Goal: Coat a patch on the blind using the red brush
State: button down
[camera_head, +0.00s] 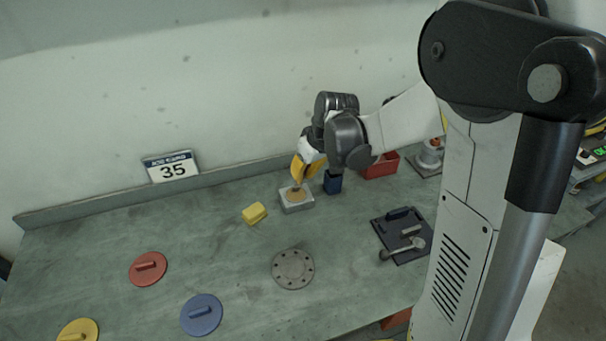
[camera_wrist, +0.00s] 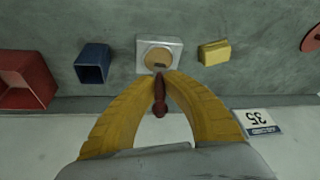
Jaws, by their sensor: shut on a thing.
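My gripper (camera_wrist: 160,82) is shut on the red brush (camera_wrist: 159,100), whose handle shows between the yellow fingers in the wrist view. The gripper (camera_head: 299,178) is at the back of the bench in the head view. The brush tip is over the tan contents of a square grey pot (camera_head: 297,205), which also shows in the wrist view (camera_wrist: 143,47). I cannot tell whether the tip touches them. The blind appears to be the grey round plate with bolt holes (camera_head: 293,268), flat on the bench nearer the front. The gripper is well behind it.
A yellow block (camera_head: 254,213) lies left of the pot; a blue cup (camera_head: 333,183) and red bin (camera_head: 380,166) stand right of it. A dark board with tools (camera_head: 402,235) lies at right. Red (camera_head: 148,269), blue (camera_head: 201,314) and yellow (camera_head: 78,331) handled discs lie front left.

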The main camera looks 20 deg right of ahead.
jog(key=shift+f+b, duration=0.35)
jog(key=shift+f, duration=0.05)
dwell(1.2)
jog(key=shift+r, duration=0.15)
jog(key=shift+r+p, duration=2.6)
jog(key=shift+r, duration=0.85)
jog(key=shift+f, duration=0.1)
